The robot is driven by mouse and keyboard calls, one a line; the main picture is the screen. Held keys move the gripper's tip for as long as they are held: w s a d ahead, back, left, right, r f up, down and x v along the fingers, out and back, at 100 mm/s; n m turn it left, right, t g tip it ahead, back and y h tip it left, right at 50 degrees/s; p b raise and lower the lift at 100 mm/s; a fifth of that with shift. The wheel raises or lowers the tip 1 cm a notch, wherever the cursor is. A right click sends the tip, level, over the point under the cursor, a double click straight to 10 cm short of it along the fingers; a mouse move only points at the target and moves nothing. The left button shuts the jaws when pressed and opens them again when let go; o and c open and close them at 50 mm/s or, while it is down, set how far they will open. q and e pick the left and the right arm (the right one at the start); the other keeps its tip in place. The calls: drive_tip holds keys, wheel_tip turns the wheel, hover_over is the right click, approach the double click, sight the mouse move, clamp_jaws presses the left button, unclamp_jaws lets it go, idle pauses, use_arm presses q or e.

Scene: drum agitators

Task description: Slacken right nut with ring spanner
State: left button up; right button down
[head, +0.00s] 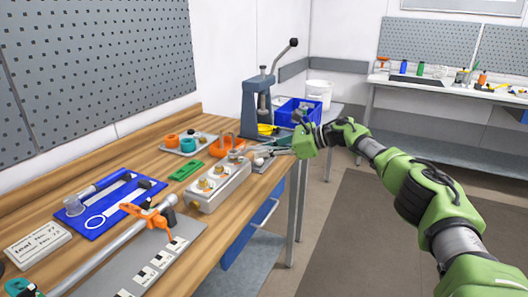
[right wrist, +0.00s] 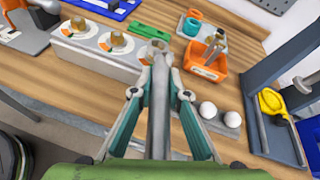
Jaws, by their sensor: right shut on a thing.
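A pale metal block (head: 206,202) with brass nuts on orange-marked seats stands near the bench's front edge. It also shows in the right wrist view (right wrist: 96,62), with the left nut (right wrist: 78,24) and middle nut (right wrist: 117,41) clear. The right nut (right wrist: 152,48) is at the block's end, partly hidden by the spanner and fingers. My right gripper (right wrist: 155,72) is shut on the grey ring spanner (right wrist: 158,115), whose shaft runs between the teal fingers towards the right nut. I cannot tell whether the ring sits around the nut. My left gripper is not in view.
A blue tool board (head: 118,205) with a white ring-shaped outline lies left. An orange bin (right wrist: 205,62) stands behind the block's right end. Two white balls (right wrist: 208,110) lie right of the gripper. A press (head: 254,105) and blue crate (head: 298,110) stand farther back.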

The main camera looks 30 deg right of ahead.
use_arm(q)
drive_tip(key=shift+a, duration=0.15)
use_arm(e)
drive_tip(key=shift+r, duration=0.65)
idle(0.5)
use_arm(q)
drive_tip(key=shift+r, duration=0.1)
use_arm(e)
drive_tip(key=shift+r+p, duration=0.9)
drive_tip(key=shift+r, duration=0.6)
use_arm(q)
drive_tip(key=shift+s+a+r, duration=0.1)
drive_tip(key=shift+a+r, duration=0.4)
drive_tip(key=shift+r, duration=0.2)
